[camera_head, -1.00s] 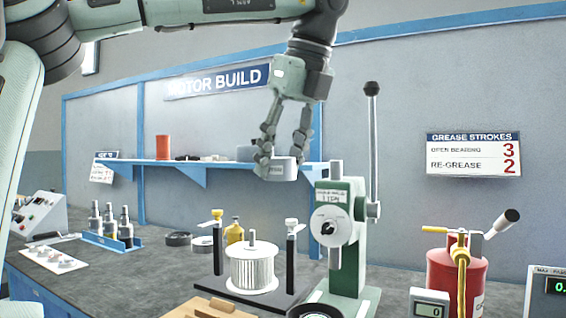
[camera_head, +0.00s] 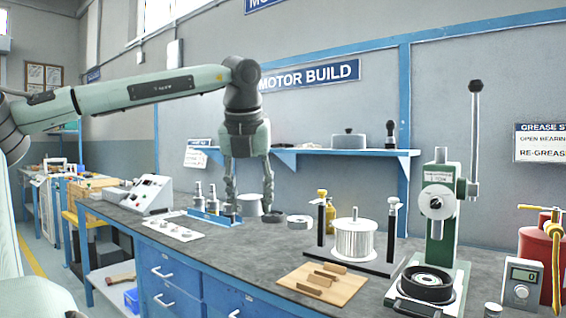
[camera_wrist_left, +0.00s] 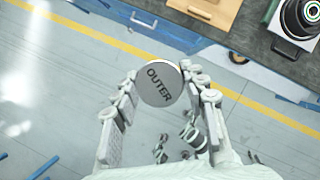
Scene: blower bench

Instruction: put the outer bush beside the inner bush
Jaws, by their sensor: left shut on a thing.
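The outer bush (camera_wrist_left: 160,86) is a grey disc with the word OUTER on its face in the left wrist view. My left gripper (camera_wrist_left: 158,92) is shut on it, with one finger on each side. In the head view my left gripper (camera_head: 250,202) points down in front of the bench's left part, with the pale bush (camera_head: 250,206) between its fingertips. In the wrist view floor shows below the bush, and the bench edge is at the top. I cannot pick out the inner bush for sure.
Dark and grey rings lie behind. A shelf (camera_head: 310,152) runs along the wall.

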